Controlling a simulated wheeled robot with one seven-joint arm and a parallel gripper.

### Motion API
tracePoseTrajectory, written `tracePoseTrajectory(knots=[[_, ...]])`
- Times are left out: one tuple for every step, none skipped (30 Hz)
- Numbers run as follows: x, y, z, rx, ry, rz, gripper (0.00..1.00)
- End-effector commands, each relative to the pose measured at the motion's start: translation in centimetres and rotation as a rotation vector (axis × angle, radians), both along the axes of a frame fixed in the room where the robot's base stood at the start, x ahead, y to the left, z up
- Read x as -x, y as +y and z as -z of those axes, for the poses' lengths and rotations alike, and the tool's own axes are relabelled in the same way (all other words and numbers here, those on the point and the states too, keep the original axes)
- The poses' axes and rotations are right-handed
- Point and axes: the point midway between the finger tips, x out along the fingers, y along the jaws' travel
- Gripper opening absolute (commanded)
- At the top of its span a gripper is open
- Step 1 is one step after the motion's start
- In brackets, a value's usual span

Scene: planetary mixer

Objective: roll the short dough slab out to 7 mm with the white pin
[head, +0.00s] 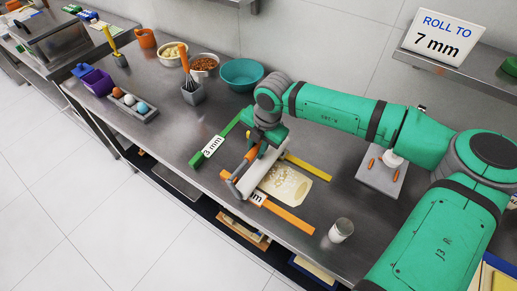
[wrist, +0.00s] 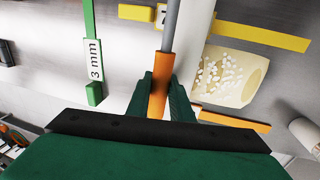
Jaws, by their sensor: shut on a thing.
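The white pin (head: 262,170) lies across the left end of the dough slab (head: 290,184); whether it presses on the dough cannot be told. My gripper (head: 254,148) is shut on an orange handle (wrist: 158,98) on a grey bar beside the roller. The pin also shows in the wrist view (wrist: 199,38), left of the slab (wrist: 228,78). The slab is pale, with white bits on top. A yellow strip (head: 308,167) lies along its far side and an orange strip (head: 285,215) along its near side, both passing by the pin. My gripper hides part of the pin.
A green strip marked 3 mm (head: 210,148) lies to the left. A sign (head: 443,38) reads ROLL TO 7 mm. A teal bowl (head: 241,74) and a whisk pot (head: 193,93) stand behind left. A metal can (head: 341,230) stands right of the orange strip, near the front edge.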

Motion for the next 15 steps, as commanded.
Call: tracePoseTrajectory(knots=[[0.0,0.0,-0.1,0.0,-0.001,0.0,0.0],[0.0,0.0,-0.1,0.0,-0.001,0.0,0.0],[0.0,0.0,-0.2,0.0,-0.002,-0.001,0.0],[0.0,0.0,-0.3,0.0,-0.002,0.0,0.0],[-0.1,0.0,-0.4,0.0,-0.002,0.0,0.0],[-0.1,0.0,-0.7,0.0,-0.002,0.0,0.0],[-0.1,0.0,-0.9,0.001,-0.003,0.0,0.0],[-0.1,0.0,-1.2,0.0,-0.004,0.0,0.0],[-0.1,0.0,-1.6,0.001,-0.005,0.0,0.0],[-0.1,0.0,-1.8,0.001,-0.005,0.0,0.0],[-0.1,0.0,-2.1,0.001,-0.003,0.0,0.0],[-0.1,0.0,-2.4,0.001,-0.003,0.0,0.0],[-0.1,0.0,-2.6,0.001,-0.003,0.0,0.0],[-0.1,-0.1,-2.8,0.002,-0.003,0.0,0.0],[-0.1,-0.1,-3.1,0.002,-0.003,0.0,0.0]])
